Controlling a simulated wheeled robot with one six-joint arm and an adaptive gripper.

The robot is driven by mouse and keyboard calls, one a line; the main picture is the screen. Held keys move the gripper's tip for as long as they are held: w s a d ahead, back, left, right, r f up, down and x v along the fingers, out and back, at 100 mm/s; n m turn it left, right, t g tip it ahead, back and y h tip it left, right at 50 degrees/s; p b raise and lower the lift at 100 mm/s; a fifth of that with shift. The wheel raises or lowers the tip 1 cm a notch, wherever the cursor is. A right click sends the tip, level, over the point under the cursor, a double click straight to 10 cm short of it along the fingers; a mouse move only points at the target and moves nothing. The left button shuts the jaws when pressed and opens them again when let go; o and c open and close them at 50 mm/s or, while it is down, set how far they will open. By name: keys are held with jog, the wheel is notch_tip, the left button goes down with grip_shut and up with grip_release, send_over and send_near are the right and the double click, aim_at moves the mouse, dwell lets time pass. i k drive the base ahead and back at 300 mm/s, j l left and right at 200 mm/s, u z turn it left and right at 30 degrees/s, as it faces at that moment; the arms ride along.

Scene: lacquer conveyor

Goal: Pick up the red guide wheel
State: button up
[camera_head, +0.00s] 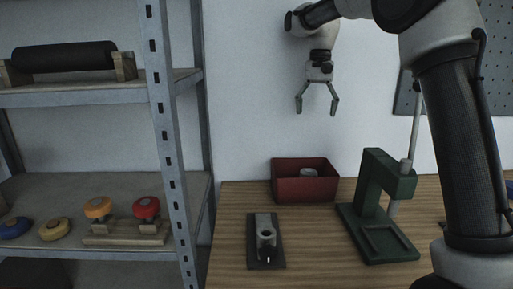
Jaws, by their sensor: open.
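The red guide wheel (147,208) is on the lower shelf at the left, at the right end of a wooden rack (125,239). An orange wheel (97,208) is beside it on the same rack. My gripper (317,106) is open and empty, pointing down in front of the wall. It is well to the right of the red wheel and higher, above the wooden bench.
A grey metal shelf post (168,130) stands just right of the red wheel. Blue (14,228) and yellow (55,229) wheels lie left on the shelf (60,185). A black roller (65,56) sits above. The bench (318,262) holds a red bin (303,194), a block fixture (265,241) and a green press (378,207).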

aim_at(146, 207)
jog(key=k, duration=0.95)
